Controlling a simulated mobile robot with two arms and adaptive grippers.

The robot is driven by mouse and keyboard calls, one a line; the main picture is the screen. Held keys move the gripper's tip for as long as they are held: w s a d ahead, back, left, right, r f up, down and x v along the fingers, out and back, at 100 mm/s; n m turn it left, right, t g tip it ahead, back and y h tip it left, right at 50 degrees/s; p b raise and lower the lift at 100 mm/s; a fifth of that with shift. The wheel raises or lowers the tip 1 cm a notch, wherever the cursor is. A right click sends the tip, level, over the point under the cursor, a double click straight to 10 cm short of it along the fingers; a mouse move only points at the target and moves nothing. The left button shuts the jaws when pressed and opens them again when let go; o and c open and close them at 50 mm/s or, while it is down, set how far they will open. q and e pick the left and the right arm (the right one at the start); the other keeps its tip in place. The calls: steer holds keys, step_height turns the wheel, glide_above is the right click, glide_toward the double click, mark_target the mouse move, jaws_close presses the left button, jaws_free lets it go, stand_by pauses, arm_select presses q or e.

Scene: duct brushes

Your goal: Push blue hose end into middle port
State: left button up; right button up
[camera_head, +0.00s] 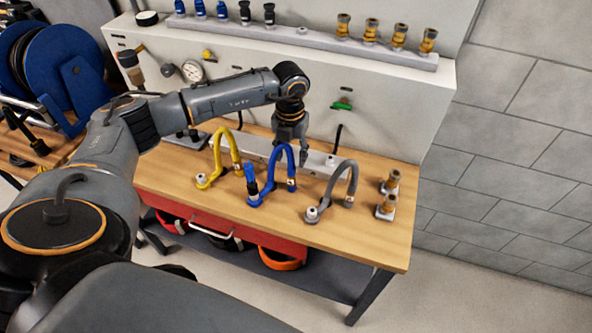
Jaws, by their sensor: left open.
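The blue hose (269,172) stands as an arch on the wooden bench, between a yellow hose (235,149) and a grey hose (329,188). Its near left end carries an upright blue fitting; its right end has a small metal fitting low at the bench. My left gripper (294,149) points down right at the top of the blue arch and is open; I cannot tell whether it touches the hose. A grey port strip (258,147) runs along the bench behind the hoses, partly hidden by my gripper and the arches. Its middle port is not clearly visible. My right gripper is not in view.
Two brass fittings on small blocks (386,206) stand at the bench's right. The white back panel (385,118) holds a gauge (192,71), a green valve (342,105) and a top rail (300,42) with several fittings. The bench front right (370,240) is clear.

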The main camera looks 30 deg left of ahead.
mark_target(291, 176)
arm_select(q)
steer(key=shift+w+d+f, duration=0.1)
steer(key=shift+w+f, duration=0.1)
steer(key=shift+w, duration=0.1)
steer(key=shift+s+r, duration=0.1)
steer(key=shift+s, duration=0.4)
steer(key=shift+f+b, duration=0.3)
steer(key=f+b, duration=0.5)
steer(key=f, duration=0.3)
steer(key=shift+w+f+b, duration=0.2)
steer(key=shift+b, duration=0.2)
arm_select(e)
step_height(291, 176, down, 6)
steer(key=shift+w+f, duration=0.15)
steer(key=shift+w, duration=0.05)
